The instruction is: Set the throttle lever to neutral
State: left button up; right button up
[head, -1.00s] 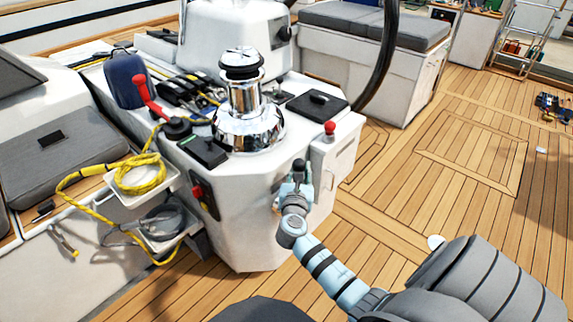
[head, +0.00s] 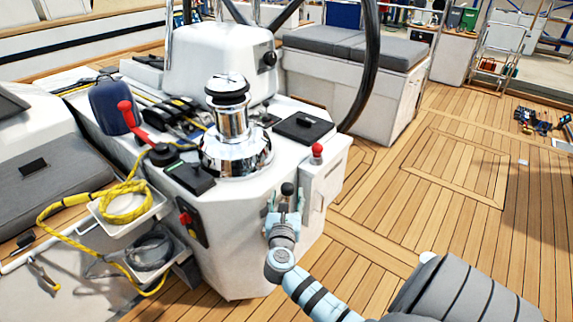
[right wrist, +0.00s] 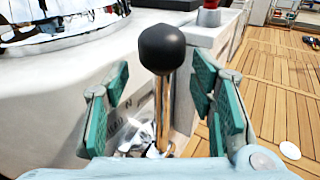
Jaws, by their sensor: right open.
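The throttle lever has a black rounded knob (right wrist: 162,50) on a shiny metal shaft and stands nearly upright in the right wrist view. The knob (head: 287,189) also shows in the head view, at the front right face of the white console. My right gripper (right wrist: 160,105) is open, with its green finger pads on either side of the shaft; I see gaps on both sides. In the head view the right gripper (head: 284,212) sits just below the knob. A letter N shows on the plate behind the shaft. The shaft's foot is partly hidden. My left gripper is not in view.
The white console (head: 240,245) carries a chrome winch (head: 236,150), a red-handled lever (head: 130,115) and a red-topped knob (head: 317,150) just behind the throttle. A yellow rope (head: 125,207) hangs at the left.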

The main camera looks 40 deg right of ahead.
jog(key=v, duration=0.6)
jog(key=shift+a+r, duration=0.1)
